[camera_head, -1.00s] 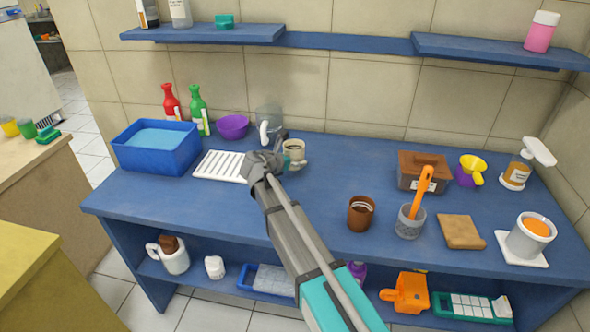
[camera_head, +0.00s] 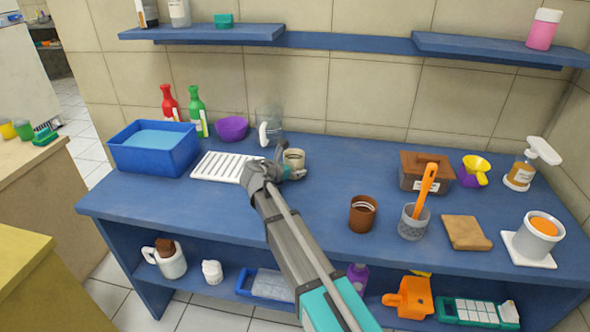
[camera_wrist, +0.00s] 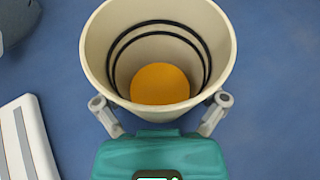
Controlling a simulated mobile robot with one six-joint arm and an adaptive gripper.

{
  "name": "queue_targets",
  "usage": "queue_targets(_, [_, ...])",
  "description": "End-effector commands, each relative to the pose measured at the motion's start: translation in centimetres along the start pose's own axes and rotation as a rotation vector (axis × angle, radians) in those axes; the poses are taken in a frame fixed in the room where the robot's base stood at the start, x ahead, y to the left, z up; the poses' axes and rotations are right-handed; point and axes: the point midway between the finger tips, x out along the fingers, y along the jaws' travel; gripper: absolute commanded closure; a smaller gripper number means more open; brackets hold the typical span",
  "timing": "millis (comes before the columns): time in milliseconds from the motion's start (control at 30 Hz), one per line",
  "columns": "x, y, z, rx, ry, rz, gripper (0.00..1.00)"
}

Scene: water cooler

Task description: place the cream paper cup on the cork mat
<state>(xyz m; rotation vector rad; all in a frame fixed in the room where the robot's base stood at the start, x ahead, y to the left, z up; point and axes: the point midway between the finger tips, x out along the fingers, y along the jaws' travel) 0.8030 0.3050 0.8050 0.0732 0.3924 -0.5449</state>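The cream paper cup (camera_head: 294,158) stands on the blue counter, right of the white slatted rack. In the wrist view the cup (camera_wrist: 160,40) shows from above, with two dark rings and an orange disc inside. My gripper (camera_head: 287,170) is at the cup's near side. In the wrist view my gripper (camera_wrist: 160,104) has its fingertips apart, one at each side of the cup's near part; I cannot tell whether they touch it. The tan cork mat (camera_head: 467,232) lies flat and bare at the right front of the counter.
A brown cup (camera_head: 362,213) and a grey holder (camera_head: 413,222) with an orange-handled tool stand between the cream cup and the mat. A white pot (camera_head: 537,234) is right of the mat. A clear pitcher (camera_head: 269,122) is behind the cream cup.

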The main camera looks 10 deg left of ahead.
Motion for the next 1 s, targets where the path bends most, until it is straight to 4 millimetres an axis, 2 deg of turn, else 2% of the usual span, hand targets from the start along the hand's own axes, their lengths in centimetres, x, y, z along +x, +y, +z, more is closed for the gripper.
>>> queue_targets(600, [-0.4, 0.0, 0.4, -0.001, 0.0, 0.001, 0.0])
queue_targets(767, [-2.0, -0.1, 0.5, -0.001, 0.0, 0.002, 0.0])
queue_targets(1000, [-5.8, -0.1, 0.5, -0.001, 0.0, 0.002, 0.0])
